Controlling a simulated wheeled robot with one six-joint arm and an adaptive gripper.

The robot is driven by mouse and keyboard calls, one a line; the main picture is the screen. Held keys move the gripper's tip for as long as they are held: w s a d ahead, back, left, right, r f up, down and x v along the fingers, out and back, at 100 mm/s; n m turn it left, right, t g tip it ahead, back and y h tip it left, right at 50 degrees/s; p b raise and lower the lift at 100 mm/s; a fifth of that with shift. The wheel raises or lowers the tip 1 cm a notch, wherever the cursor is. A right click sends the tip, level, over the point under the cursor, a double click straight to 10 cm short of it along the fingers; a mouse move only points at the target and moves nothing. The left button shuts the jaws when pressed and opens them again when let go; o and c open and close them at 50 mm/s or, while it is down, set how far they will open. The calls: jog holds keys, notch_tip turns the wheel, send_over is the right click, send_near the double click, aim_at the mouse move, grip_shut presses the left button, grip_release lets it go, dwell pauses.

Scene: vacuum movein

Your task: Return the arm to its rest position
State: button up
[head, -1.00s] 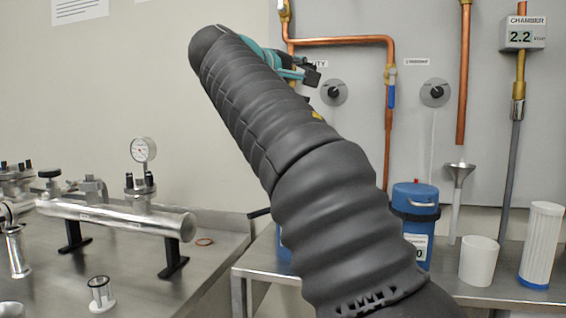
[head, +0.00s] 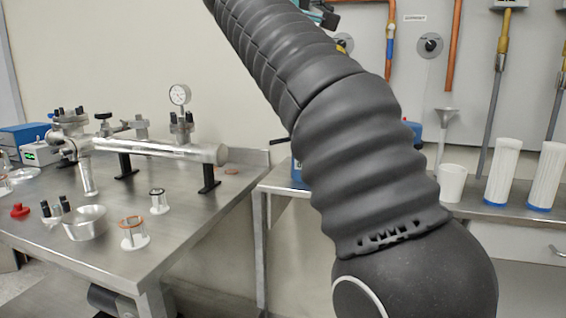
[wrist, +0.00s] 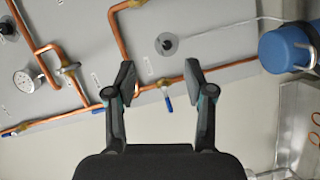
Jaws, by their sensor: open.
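My gripper (wrist: 158,88) is open and empty in the wrist view, its two dark fingers apart with the wall panel and copper pipes behind them. In the head view my dark, ribbed arm rises from the lower right toward the top middle. Only a little of the teal and black gripper end shows there, at the top edge, and its fingertips cannot be made out.
A steel bench (head: 190,212) at left carries a metal tube with a gauge (head: 179,95), a metal bowl (head: 86,223) and small fittings. A second bench at right holds a white cup (head: 452,183) and white filter cartridges (head: 502,172). Copper pipes (head: 453,45) run down the wall.

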jog(key=w+a+f+n+g+y, duration=0.1)
jog(key=w+a+f+y, duration=0.15)
jog(key=f, duration=0.45)
jog(key=w+a+f+n+y, duration=0.1)
jog(key=w+a+f+y, duration=0.15)
jog(key=f, duration=0.45)
jog(key=s+f+g+y, duration=0.2)
jog(key=s+f, duration=0.2)
jog(key=f, duration=0.7)
jog(key=s+d+f+m+g+y, duration=0.1)
jog(key=s+d+f+m, duration=0.2)
jog(key=s+f, duration=0.5)
jog(key=s+d+f+m+g+y, duration=0.1)
jog(key=s+d+f+m+g, duration=0.1)
jog(key=s+d+f, duration=0.4)
jog(key=s+d+f+m+g+y, duration=0.1)
jog(key=s+d+f+m, duration=0.3)
jog(key=s+f, duration=0.8)
jog(key=s+d, duration=0.1)
jog(key=s, duration=0.5)
jog(key=shift+g+y, duration=0.4)
jog(key=shift+f, duration=0.1)
